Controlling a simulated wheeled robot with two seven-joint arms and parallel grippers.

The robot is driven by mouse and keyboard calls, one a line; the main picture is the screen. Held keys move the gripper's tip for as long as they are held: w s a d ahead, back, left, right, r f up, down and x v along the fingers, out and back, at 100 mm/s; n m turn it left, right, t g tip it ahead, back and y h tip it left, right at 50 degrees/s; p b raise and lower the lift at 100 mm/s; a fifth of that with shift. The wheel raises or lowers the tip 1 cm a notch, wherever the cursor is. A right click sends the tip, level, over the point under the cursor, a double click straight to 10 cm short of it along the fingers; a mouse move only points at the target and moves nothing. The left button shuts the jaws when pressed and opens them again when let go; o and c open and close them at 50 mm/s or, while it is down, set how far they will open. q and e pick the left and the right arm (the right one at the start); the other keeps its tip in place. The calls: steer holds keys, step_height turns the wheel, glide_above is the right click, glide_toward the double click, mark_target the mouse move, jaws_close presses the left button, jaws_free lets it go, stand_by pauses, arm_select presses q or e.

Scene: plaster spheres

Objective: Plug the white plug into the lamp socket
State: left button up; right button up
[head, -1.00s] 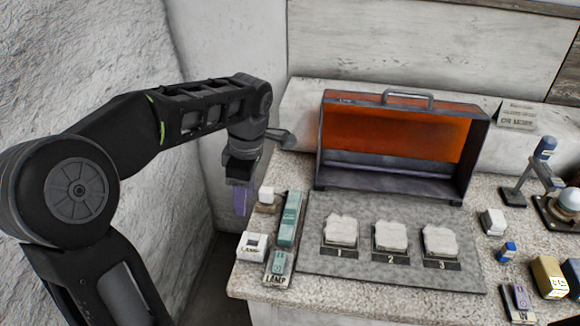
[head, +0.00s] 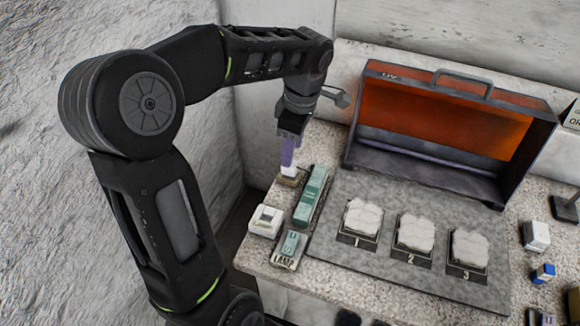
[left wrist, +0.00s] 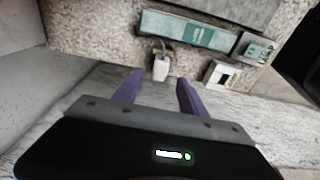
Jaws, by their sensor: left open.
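The white plug (head: 289,171) stands on a small brownish base at the left end of the counter. It also shows in the left wrist view (left wrist: 160,68), with a cord behind it. My left gripper (head: 288,158) is open, its purple fingers pointing down close above the plug. In the left wrist view the plug lies ahead of and between the spread fingertips (left wrist: 158,84); I cannot tell whether they touch it. The lamp socket (head: 291,245), a teal block labelled LAMP, sits nearer the counter's front edge, and at the right in the left wrist view (left wrist: 256,48).
A long teal strip (head: 311,194) lies right of the plug; a white box (head: 265,220) lies nearer the front. A grey mat (head: 375,260) holds several numbered plaster pieces. An open orange-lined case (head: 440,115) stands behind. The counter ends at the left, by the wall.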

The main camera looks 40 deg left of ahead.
mark_target(290, 170)
arm_select(q)
steer(key=shift+f, duration=0.15)
steer(key=f, duration=0.3)
steer(key=f+p, duration=0.1)
steer(key=f, duration=0.1)
steer(key=shift+s+a, duration=0.1)
steer(key=shift+a, duration=0.2)
steer(key=shift+c, duration=0.2)
jaws_close()
stand_by(0.6)
